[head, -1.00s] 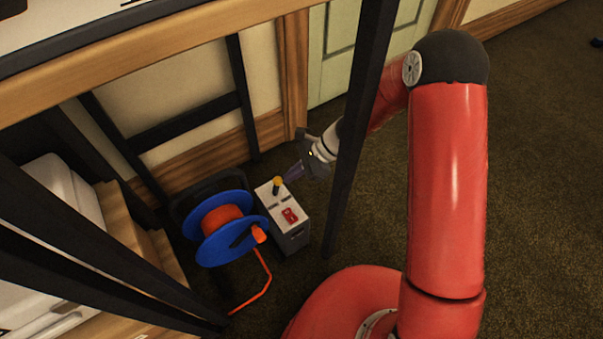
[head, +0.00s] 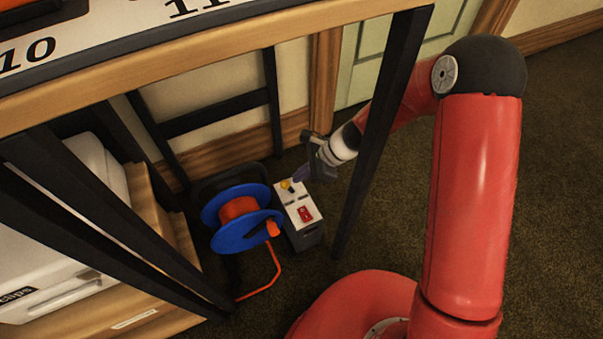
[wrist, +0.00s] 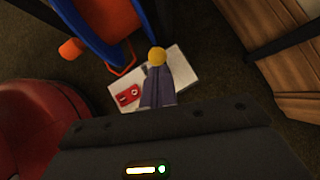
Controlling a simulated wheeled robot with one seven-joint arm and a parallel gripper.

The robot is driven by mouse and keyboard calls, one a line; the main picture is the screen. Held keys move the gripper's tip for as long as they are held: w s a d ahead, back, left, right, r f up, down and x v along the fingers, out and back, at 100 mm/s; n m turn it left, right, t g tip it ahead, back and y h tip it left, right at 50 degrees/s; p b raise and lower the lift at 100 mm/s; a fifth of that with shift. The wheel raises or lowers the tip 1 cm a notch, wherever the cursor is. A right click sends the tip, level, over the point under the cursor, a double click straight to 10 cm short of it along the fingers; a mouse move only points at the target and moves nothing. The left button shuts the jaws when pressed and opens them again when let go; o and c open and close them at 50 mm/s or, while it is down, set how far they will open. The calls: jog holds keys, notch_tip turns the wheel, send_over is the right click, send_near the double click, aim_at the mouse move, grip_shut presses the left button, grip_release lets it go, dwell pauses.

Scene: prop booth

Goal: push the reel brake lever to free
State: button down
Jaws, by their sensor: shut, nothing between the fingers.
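The brake lever has a yellow knob (head: 286,184) on a short dark stem and stands on a white-topped grey box (head: 305,237). In the head view the lever leans to the left over the far end of the box top. A red switch (head: 305,214) sits nearer on the same top. My gripper (head: 299,176) is shut and empty, its purplish fingers reaching down right beside the lever. In the wrist view the knob (wrist: 156,55) shows just past the fingertips (wrist: 156,72), touching or nearly so; the fingers hide most of the stem.
A blue cable reel (head: 240,237) with orange cable stands just left of the box. A table with dark legs (head: 375,140) spans above, one leg close to my arm. White cases (head: 60,240) sit on a wooden shelf at left. Carpet at right is clear.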

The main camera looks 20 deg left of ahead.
jog(key=shift+r, duration=0.5)
jog(key=w+d+r+p, duration=0.1)
jog(key=d+r+p, duration=0.3)
jog(key=r, duration=0.7)
jog(key=shift+d+r, duration=0.25)
jog(key=shift+d, duration=0.8)
